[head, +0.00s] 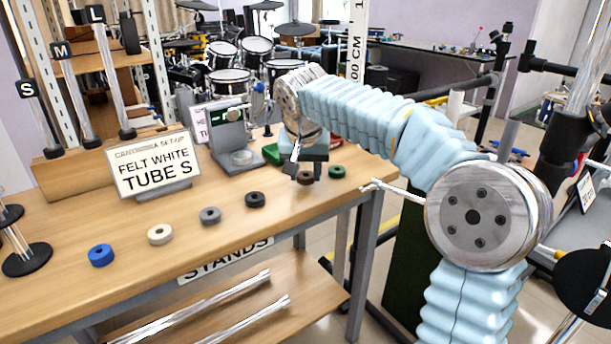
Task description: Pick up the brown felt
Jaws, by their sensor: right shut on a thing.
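The brown felt (305,178) is a small ring near the right end of a row on the wooden table. My right gripper (306,172) is over it from above, shut on it, and the gripper hides the felt's upper part. I cannot tell if the felt is off the tabletop. My left gripper is not in view.
The green felt (337,172) is close on the right of the brown one. Black (255,199), grey (210,215), white (160,234) and blue (101,255) felts continue the row leftward. A grey device (232,140) and a sign (154,163) reading "FELT WHITE TUBE S" stand behind.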

